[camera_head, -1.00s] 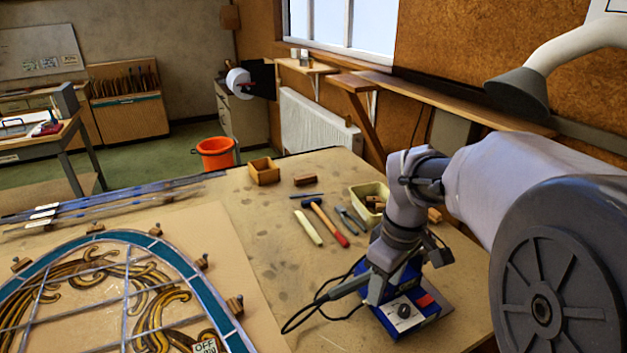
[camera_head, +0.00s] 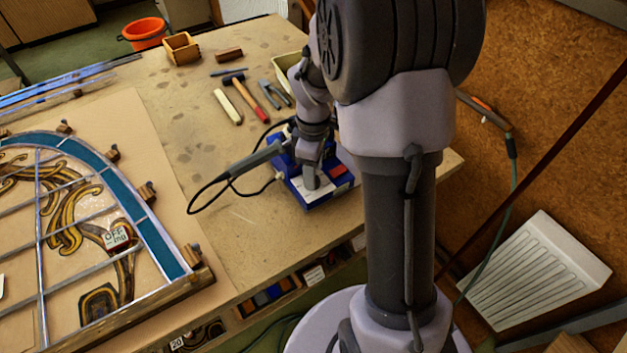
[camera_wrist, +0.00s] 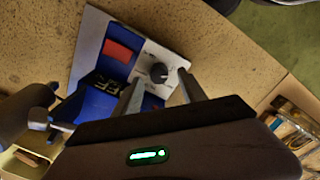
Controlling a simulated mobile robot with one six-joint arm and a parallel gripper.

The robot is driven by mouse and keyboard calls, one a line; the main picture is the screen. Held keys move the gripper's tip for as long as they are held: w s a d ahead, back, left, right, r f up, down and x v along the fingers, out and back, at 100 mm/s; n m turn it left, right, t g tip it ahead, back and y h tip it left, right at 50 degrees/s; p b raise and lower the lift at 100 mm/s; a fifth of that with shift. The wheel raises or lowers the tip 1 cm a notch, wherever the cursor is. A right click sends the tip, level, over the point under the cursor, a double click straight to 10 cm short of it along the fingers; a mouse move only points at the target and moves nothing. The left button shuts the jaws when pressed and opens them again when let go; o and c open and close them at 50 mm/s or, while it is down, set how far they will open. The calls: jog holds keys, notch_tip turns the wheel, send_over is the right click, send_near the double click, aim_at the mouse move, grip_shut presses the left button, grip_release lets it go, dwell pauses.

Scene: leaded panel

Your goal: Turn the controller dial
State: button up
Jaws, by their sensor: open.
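The controller (camera_head: 318,188) is a blue box with a pale top panel and a red switch, standing on the bench near its front edge. In the wrist view the controller's panel (camera_wrist: 172,58) carries a black round dial (camera_wrist: 158,73) and the red switch (camera_wrist: 118,51). My gripper (camera_wrist: 157,85) is open, with its two fingers reaching over the panel on either side of the dial. I cannot tell whether they touch it. In the head view my gripper (camera_head: 311,180) is over the controller and hides the dial.
A soldering iron (camera_head: 255,158) with a looping black cable lies left of the controller. A hammer (camera_head: 243,98), pliers and a cream bin (camera_head: 289,66) lie behind. The leaded panel (camera_head: 150,225) fills the bench's left side. Bare bench (camera_head: 230,235) lies between.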

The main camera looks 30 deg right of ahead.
notch_tip(320, 180, down, 2)
jog(key=shift+d, duration=0.1)
grip_shut()
